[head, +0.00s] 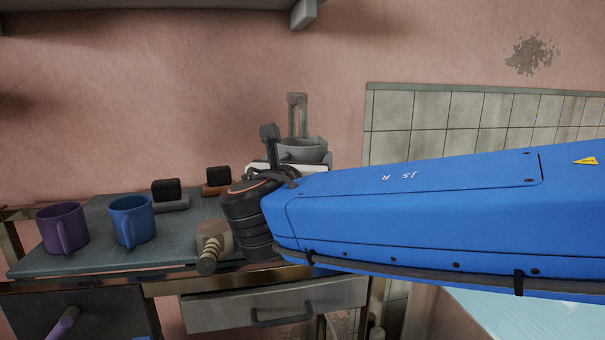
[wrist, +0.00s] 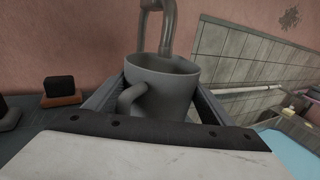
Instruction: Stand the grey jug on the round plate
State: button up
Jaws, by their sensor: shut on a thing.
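The grey jug (wrist: 158,92) is upright between the two fingers of my gripper (wrist: 165,90) in the wrist view, its handle towards the lower left. My gripper is shut on it. In the head view the jug (head: 303,150) shows at the back of the bench, its lower part hidden behind my arm and gripper. A grey bent pipe (wrist: 169,30) rises at the jug's rim; I cannot tell whether its end is inside or behind the jug. The round plate cannot be made out in either view.
A purple mug (head: 62,228) and a blue mug (head: 132,220) stand on the bench (head: 100,255). Two small dark blocks on bases (head: 167,192) (head: 218,178) sit further back. A brown object with a ridged handle (head: 212,245) lies near the front edge. A tiled wall (head: 405,125) is behind.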

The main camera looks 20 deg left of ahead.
jog(key=shift+w+r, duration=0.1)
jog(key=shift+w, duration=0.55)
jog(key=shift+a+f, duration=0.1)
jog(key=shift+f, duration=1.7)
jog(key=o, duration=1.8)
jog(key=shift+f, duration=0.15)
jog(key=shift+s, duration=0.3)
jog(key=s, duration=0.3)
jog(key=s+d, duration=0.1)
jog(key=s, duration=0.3)
jog(key=s+d, duration=0.1)
jog(key=s, duration=0.3)
jog(key=shift+s, duration=0.1)
